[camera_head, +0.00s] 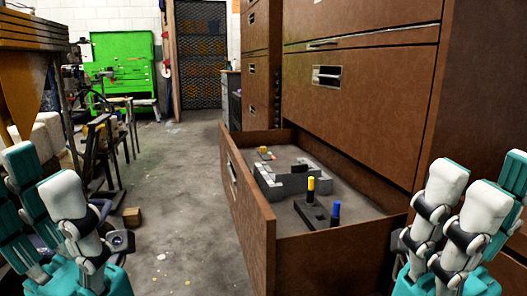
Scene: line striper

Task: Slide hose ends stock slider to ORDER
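A brown drawer (262,228) is pulled out from the cabinet at the centre. Inside it are a grey block-like wall piece (290,185), a dark base piece (314,214), an upright yellow-topped peg (310,187) and a blue-topped peg (336,209). A small yellow piece (263,151) lies at the drawer's back. I cannot tell which part is the hose ends stock slider, and no ORDER lettering is readable. My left gripper (42,172) is at the lower left, fingers apart and empty. My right gripper (480,178) is right of the drawer, fingers apart and empty, touching nothing visible.
The brown cabinet (375,110) with closed drawers rises behind and right of the open one. A bench with machinery (85,100) stands at the left. A green cabinet (123,62) is at the far wall. Bare concrete floor (180,200) lies left of the drawer, with a small brown block (132,217).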

